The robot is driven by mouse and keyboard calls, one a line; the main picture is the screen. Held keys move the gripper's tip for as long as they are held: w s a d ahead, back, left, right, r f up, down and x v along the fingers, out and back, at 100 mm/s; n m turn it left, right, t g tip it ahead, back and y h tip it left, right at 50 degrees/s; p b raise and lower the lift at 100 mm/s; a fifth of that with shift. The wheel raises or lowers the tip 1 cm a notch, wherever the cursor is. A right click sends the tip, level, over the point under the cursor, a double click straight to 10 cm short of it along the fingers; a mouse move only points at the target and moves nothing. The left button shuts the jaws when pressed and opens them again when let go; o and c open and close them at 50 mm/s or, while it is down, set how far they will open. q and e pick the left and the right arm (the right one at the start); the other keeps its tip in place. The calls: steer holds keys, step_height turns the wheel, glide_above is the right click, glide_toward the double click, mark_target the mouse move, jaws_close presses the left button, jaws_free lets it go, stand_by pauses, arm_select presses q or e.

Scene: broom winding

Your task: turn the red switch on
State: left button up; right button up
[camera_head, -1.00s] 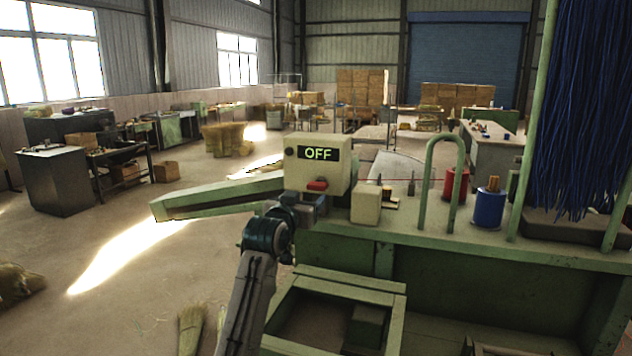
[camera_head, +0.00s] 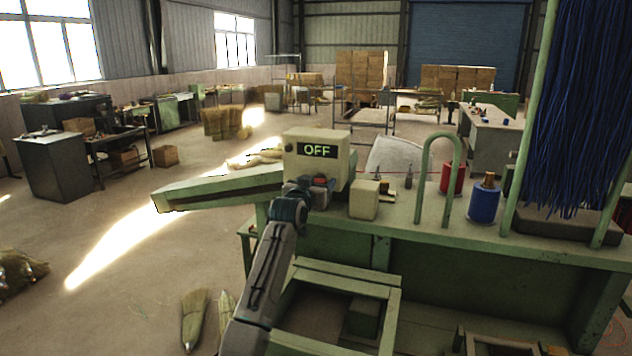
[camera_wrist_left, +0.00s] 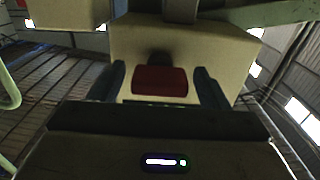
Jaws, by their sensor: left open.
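The control box (camera_head: 316,148) is cream-coloured and its display (camera_head: 317,150) reads OFF in green. The red switch (camera_head: 320,181) is on the lower front of the box, partly hidden by my gripper. My left gripper (camera_head: 313,187) is just in front of it. In the left wrist view the red switch (camera_wrist_left: 159,81) shows between the two dark fingers of the open left gripper (camera_wrist_left: 160,88), with a gap on each side. The wrist view appears upside down. I cannot tell how near the fingertips are to the box face. My right gripper is not in view.
The box stands on a green workbench (camera_head: 470,231). A small cream block (camera_head: 364,199), a green hoop (camera_head: 421,183), a blue spool (camera_head: 484,203) and a red spool (camera_head: 453,178) are to its right. A green beam (camera_head: 215,190) extends left. Blue bristles (camera_head: 590,110) hang at far right.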

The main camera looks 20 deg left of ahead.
arm_select(q)
steer(key=c, duration=0.9)
steer(key=shift+c, duration=0.5)
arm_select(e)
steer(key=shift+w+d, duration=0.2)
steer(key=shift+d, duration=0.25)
arm_select(q)
steer(key=shift+n, duration=0.4)
steer(key=shift+o, duration=0.2)
steer(key=n, duration=0.2)
steer(key=shift+n+b, duration=0.3)
steer(key=shift+n, duration=0.1)
steer(key=n, duration=1)
steer(key=shift+n, duration=2.2)
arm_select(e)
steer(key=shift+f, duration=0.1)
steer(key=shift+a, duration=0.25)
